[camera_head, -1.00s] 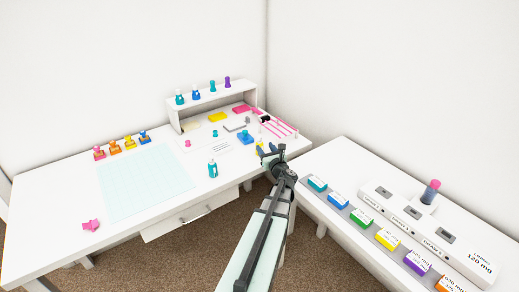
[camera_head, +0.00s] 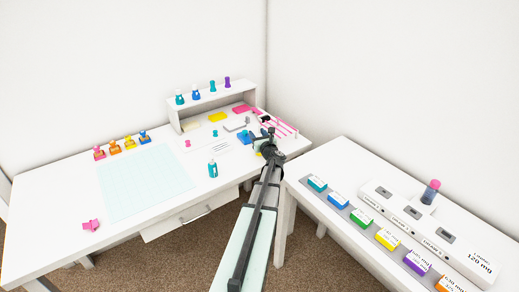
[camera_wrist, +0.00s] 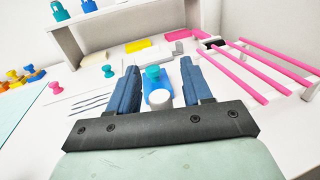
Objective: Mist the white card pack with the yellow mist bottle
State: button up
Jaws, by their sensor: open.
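My gripper (camera_head: 262,138) is over the right end of the desk. In the wrist view its two blue fingers (camera_wrist: 157,74) are apart, with nothing gripped. Between and beyond them show a round white top (camera_wrist: 160,98) and a teal knob on a blue block (camera_wrist: 188,78). I cannot tell whether the white top belongs to the yellow mist bottle; no yellow body shows there. A whitish flat pack (camera_head: 236,125), likely the white card pack, lies behind my gripper, near the yellow pack. It also shows in the wrist view (camera_wrist: 150,62).
Yellow (camera_head: 218,117) and pink (camera_head: 241,109) packs lie under a shelf (camera_head: 215,97) holding several bottles. A pink-railed rack (camera_wrist: 275,70) stands right of my fingers. A teal bottle (camera_head: 213,169) stands at the desk's front. Several knobbed stamps (camera_head: 115,147) line the left.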

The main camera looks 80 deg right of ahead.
grip_shut()
dwell(0.4)
